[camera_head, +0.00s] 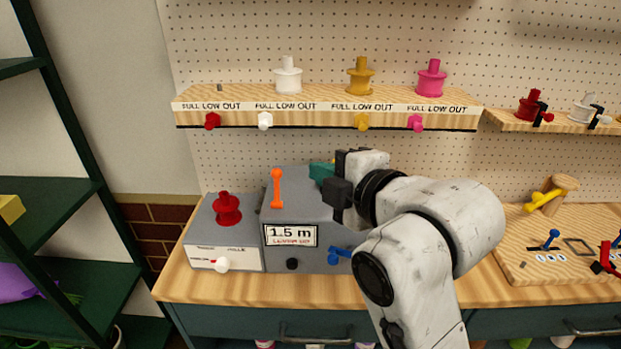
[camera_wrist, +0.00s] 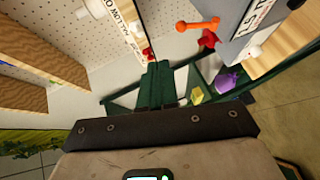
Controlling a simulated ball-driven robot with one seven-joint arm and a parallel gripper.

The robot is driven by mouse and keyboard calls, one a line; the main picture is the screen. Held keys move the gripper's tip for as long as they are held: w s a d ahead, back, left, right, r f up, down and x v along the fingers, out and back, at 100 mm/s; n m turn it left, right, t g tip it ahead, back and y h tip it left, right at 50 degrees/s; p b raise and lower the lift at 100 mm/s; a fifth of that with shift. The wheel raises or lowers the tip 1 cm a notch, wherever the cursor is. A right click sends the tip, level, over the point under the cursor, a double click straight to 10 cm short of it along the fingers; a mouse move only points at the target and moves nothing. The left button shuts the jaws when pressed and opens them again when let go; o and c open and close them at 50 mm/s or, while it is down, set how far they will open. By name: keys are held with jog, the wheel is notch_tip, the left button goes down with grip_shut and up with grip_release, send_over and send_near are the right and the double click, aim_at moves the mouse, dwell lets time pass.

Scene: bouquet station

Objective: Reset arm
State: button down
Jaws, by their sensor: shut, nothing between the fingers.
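My gripper (camera_head: 321,171) is in front of the pegboard, above the grey box (camera_head: 291,256) with the "1.5 m" label, at the end of my bent white arm. Its green fingers point left in the head view. In the wrist view the green fingers (camera_wrist: 156,84) lie together in the middle, shut and empty. They look clear of the shelf and boxes, though the exact gap to the box top cannot be told. Part of the box is hidden behind my arm.
An orange lever (camera_head: 277,189) stands on the box; a red spool (camera_head: 227,209) sits on the lower box at left. A ledge (camera_head: 330,107) above holds white, yellow and pink spools. A wooden board (camera_head: 560,265) with small parts lies right. Green shelving (camera_head: 75,190) stands left.

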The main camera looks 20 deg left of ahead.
jog(key=shift+s+d+r, duration=0.2)
jog(key=shift+d+r, duration=0.05)
jog(key=shift+d, duration=0.1)
